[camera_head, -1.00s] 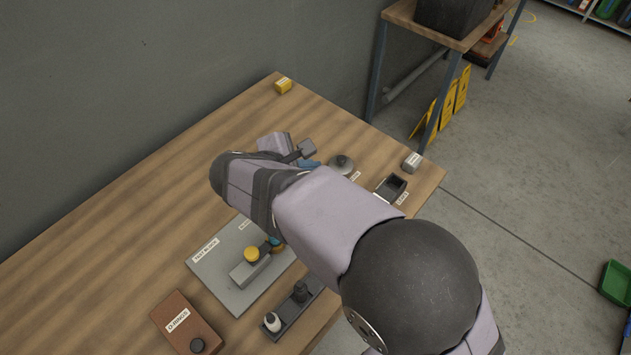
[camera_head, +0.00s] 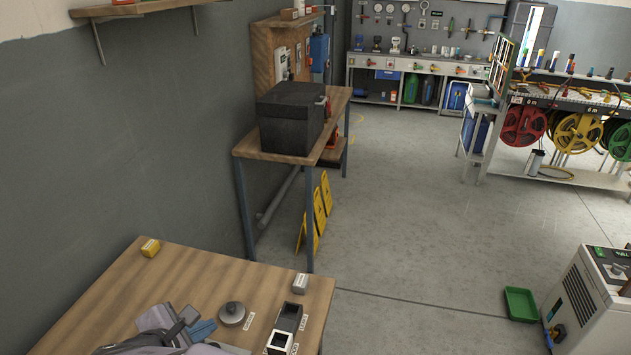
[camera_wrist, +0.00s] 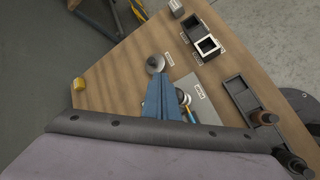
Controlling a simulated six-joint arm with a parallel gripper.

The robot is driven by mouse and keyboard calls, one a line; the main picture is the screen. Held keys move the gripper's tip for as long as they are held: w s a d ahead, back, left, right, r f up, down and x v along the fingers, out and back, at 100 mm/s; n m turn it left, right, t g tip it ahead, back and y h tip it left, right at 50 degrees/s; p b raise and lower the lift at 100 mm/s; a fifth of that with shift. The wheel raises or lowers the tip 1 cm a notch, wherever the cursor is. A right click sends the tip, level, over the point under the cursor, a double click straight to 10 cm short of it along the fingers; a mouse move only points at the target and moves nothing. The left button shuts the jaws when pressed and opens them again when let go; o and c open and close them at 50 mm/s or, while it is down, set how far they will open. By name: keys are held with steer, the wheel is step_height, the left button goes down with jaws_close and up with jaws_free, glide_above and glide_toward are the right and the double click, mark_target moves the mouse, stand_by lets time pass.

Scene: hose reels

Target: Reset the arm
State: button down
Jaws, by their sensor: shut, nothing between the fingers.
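My gripper (camera_head: 203,329) is at the bottom of the head view, over the wooden table (camera_head: 200,270) and just left of a round grey knobbed disc (camera_head: 232,314). In the wrist view its blue fingers (camera_wrist: 161,88) are together with nothing between them, pointing toward the disc (camera_wrist: 155,63). Most of my arm is below the head view's edge.
A yellow block (camera_head: 150,248) sits at the table's back corner, a grey block (camera_head: 300,284) at the right edge. A black holder (camera_head: 290,317) and a white-rimmed square holder (camera_head: 279,343) stand right of the disc. A green tray (camera_head: 521,304) lies on the floor.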

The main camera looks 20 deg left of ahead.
steer(key=w+d+f+m+g+h, duration=0.1)
steer(key=w+d+m+g, duration=0.2)
steer(key=d, duration=0.5)
steer(key=w+d+f+m+h, duration=0.1)
steer(key=w+d+m, duration=0.25)
steer(key=d, duration=0.55)
steer(key=w+d+f+m+g+h, duration=0.1)
steer(key=w+d+m+g, duration=0.2)
steer(key=d, duration=0.5)
steer(key=s+d+f+m+g+y, duration=0.1)
steer(key=s+d+m, duration=0.5)
steer(key=d+m, duration=0.3)
steer(key=s+d+f+m+g+y, duration=0.1)
steer(key=s+d+f+m+g, duration=0.1)
steer(key=s+d+m, duration=0.4)
steer(key=d+m, duration=0.3)
steer(key=d, duration=0.3)
steer(key=shift+d, duration=0.3)
steer(key=shift+f, duration=0.1)
